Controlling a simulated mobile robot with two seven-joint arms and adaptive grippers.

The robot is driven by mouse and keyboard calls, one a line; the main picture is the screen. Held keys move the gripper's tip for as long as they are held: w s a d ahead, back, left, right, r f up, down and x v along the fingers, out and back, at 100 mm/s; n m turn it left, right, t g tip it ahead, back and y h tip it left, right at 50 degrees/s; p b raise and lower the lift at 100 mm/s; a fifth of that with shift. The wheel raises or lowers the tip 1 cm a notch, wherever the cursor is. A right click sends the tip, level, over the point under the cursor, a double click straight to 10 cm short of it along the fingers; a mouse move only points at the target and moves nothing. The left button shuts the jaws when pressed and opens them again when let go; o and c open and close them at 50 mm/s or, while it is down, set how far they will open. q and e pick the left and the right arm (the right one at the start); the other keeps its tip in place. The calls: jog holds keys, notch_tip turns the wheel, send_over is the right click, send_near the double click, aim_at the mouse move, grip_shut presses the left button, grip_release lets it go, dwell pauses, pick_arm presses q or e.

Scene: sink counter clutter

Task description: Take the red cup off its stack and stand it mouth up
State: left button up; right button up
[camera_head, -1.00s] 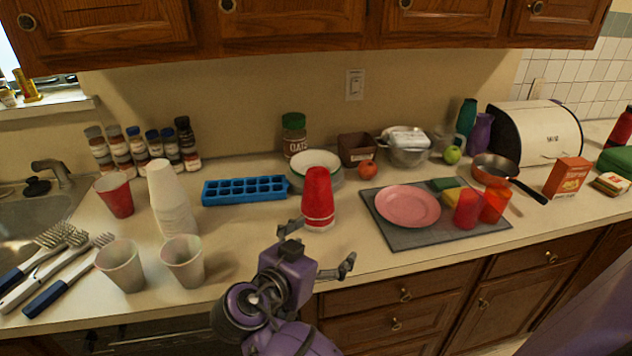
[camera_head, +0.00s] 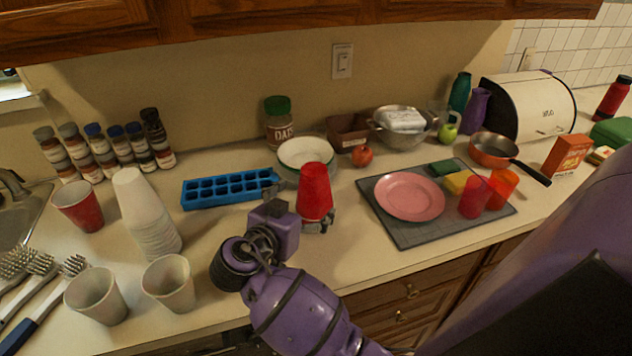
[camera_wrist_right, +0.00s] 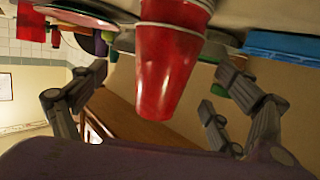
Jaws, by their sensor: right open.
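The red cup (camera_head: 315,183) stands mouth down at the top of a short stack on the counter, narrow end up. In the right wrist view the red cup (camera_wrist_right: 165,72) hangs inverted in the picture, with a second red rim (camera_wrist_right: 177,12) beyond it. My right gripper (camera_head: 302,203) is low beside the stack, one finger on each side. It is open, and the right wrist view shows gaps between its fingers (camera_wrist_right: 158,88) and the cup. The cup's lower part is partly hidden by the hand. My left gripper is not in view.
A blue ice tray (camera_head: 230,190) lies left of the stack, and plates (camera_head: 306,153) stand right behind it. A white cup stack (camera_head: 146,212) and loose cups (camera_head: 168,283) stand left. A grey mat (camera_head: 430,233) with a pink plate (camera_head: 410,196) lies right. Some front counter is clear.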

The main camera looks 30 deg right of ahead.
aim_at(308, 199)
jog(key=x, duration=0.3)
jog(key=shift+w+d+r, duration=0.15)
jog(key=shift+w+r, duration=0.05)
jog(key=shift+w, duration=0.2)
jog(key=shift+d+f, duration=0.1)
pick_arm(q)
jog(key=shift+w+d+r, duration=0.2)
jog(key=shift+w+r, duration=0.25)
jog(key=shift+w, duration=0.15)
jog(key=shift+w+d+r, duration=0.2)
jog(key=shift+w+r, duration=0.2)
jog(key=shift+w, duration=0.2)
pick_arm(e)
jog(key=c, duration=0.9)
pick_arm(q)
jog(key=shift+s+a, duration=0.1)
pick_arm(e)
jog(key=shift+o, duration=0.2)
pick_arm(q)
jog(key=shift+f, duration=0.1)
